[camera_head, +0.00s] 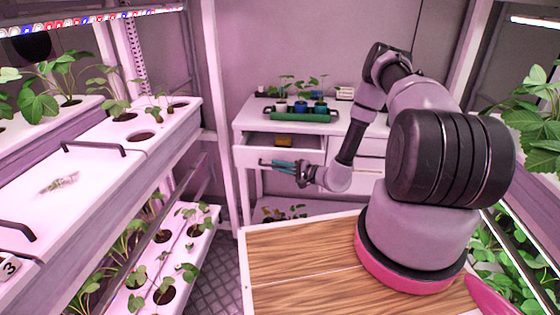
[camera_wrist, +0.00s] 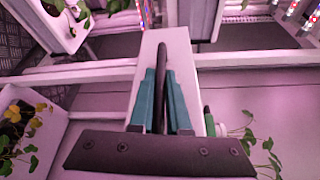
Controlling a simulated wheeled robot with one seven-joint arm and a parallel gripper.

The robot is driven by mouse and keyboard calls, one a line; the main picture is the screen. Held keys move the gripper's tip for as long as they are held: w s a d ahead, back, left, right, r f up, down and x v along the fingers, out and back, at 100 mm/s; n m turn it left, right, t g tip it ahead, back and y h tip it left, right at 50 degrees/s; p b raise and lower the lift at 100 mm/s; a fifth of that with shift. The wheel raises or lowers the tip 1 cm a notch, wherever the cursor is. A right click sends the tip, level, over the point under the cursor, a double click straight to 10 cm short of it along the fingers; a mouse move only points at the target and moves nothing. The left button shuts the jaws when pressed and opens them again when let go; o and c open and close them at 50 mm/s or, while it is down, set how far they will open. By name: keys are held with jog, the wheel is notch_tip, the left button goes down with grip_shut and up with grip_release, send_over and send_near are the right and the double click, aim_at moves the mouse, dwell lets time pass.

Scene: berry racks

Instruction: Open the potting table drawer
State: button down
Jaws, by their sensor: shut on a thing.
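The white potting table (camera_head: 246,114) stands against the back wall in the head view. In the wrist view the handle (camera_wrist: 162,58) runs between the two fingers of my gripper (camera_wrist: 161,85), over the white drawer front (camera_wrist: 148,50). My fingers hide part of the handle in the head view.
A green tray (camera_head: 290,116) with several potted seedlings stands on the tabletop. White planting racks (camera_head: 165,128) line the left side, and leafy plants (camera_head: 540,115) stand at the right. A wooden surface (camera_head: 290,255) lies at the front. A lower shelf (camera_head: 320,211) is under the drawers.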

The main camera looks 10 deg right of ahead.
jog(key=s+a, duration=0.2)
jog(key=s, duration=0.4)
jog(key=shift+s+d, duration=0.1)
jog(key=c, duration=0.9)
grip_release()
jog(key=v, duration=1)
jog(key=shift+s+d, duration=0.3)
